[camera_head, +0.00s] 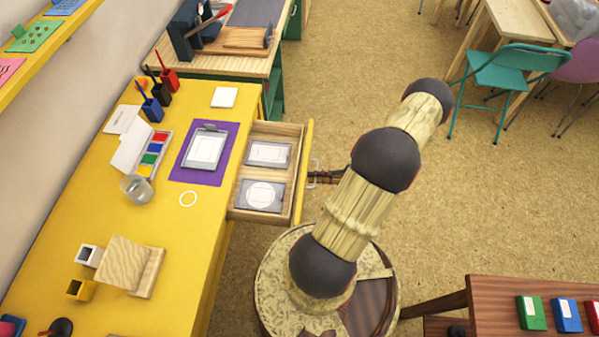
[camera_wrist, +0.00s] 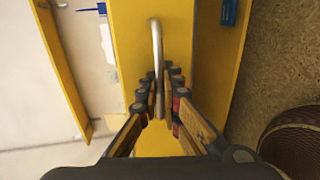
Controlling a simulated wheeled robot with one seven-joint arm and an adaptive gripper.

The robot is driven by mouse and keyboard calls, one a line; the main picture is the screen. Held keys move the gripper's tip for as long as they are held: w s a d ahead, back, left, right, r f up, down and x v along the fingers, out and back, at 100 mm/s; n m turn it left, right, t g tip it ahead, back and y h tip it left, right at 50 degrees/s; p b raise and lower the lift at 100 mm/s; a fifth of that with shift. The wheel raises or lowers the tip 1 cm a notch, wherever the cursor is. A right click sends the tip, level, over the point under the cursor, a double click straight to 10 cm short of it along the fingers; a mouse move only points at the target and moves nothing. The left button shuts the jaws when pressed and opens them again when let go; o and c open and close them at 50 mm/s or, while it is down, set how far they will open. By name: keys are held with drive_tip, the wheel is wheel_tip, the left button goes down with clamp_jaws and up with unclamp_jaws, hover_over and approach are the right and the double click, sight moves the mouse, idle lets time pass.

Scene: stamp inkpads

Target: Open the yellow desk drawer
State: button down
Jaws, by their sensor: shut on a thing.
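The yellow desk drawer (camera_head: 302,190) is pulled out from the right side of the yellow desk (camera_head: 170,235). Its wooden inside shows, with two grey-framed flat items (camera_head: 268,153) lying in it. In the head view my gripper (camera_head: 316,177) is at the outer face of the drawer front, at the metal handle. In the wrist view the handle (camera_wrist: 156,45) is a grey bar standing out from the yellow drawer front (camera_wrist: 185,50). My gripper (camera_wrist: 162,107) has its fingers on either side of the bar, shut on it. The contact points are partly hidden by the fingers.
On the desk are a purple mat (camera_head: 186,174) with a clipboard, a colour inkpad box (camera_head: 150,150), a glass (camera_head: 136,188) and wooden blocks (camera_head: 125,262). A dark wooden table (camera_head: 490,290) stands at lower right. Open floor (camera_head: 440,200) lies right of the drawer.

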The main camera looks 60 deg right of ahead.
drive_tip(key=shift+f+v, duration=0.15)
drive_tip(key=shift+v, duration=0.55)
drive_tip(key=shift+f+v, duration=0.15)
drive_tip(key=shift+v, duration=0.5)
drive_tip(key=shift+s, duration=0.1)
drive_tip(key=c, duration=2.3)
unclamp_jaws()
drive_tip(key=shift+c, duration=0.2)
drive_tip(key=v, duration=1.2)
drive_tip(key=shift+f, duration=0.1)
